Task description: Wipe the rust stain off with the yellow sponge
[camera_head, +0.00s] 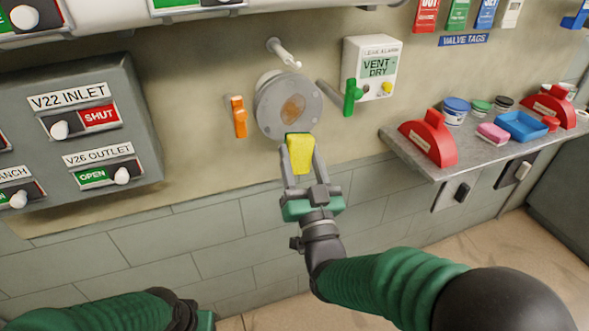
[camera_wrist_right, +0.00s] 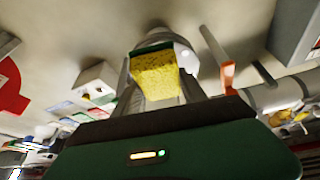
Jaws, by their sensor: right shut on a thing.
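The rust stain (camera_head: 293,109) is a brown patch on the face of a round grey flange (camera_head: 268,112) on the wall. My right gripper (camera_head: 301,158) is shut on the yellow sponge (camera_head: 300,154), which has a dark green layer on its far side. The sponge is at the flange's lower edge, just below the stain; I cannot tell whether it touches. In the right wrist view the sponge (camera_wrist_right: 155,75) sits between the fingers and hides much of the flange (camera_wrist_right: 185,58). My left gripper (camera_head: 205,320) shows only as a small part at the bottom edge.
An orange-handled valve (camera_head: 239,117) is left of the flange, a green-handled one (camera_head: 350,97) right of it. The leak alarm box (camera_head: 372,68) is on the wall. A shelf (camera_head: 437,166) at right holds red covers, jars, a pink block (camera_head: 493,133) and a blue tray (camera_head: 521,126).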

